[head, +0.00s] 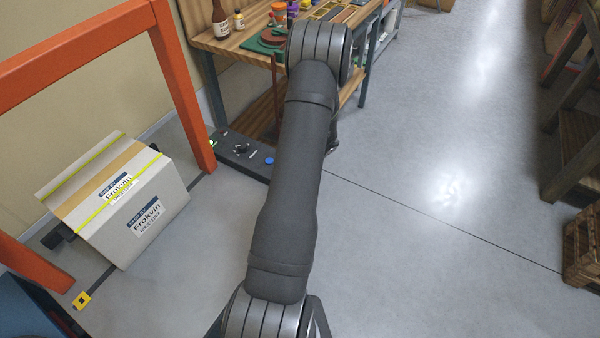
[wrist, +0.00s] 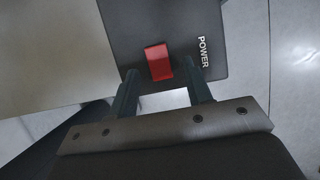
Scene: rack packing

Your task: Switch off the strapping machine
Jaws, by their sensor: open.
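In the wrist view a red switch (wrist: 158,62) sits on a dark grey panel (wrist: 125,25) beside the white word POWER. My gripper (wrist: 161,76) is open and empty. Its two fingers are apart, with their tips near the red switch, one towards each side. I cannot tell whether they touch it. In the head view a dark control box (head: 232,166) with a green light, a black knob and a blue button lies at the foot of an orange frame (head: 178,75). My arm hides the red switch and most of my gripper there.
A cardboard box (head: 172,208) with yellow-green straps stands tilted by the orange frame. A wooden workbench (head: 225,40) with bottles and tools stands behind my arm. A wooden crate (head: 583,245) is at the right edge. The grey floor right of my arm is clear.

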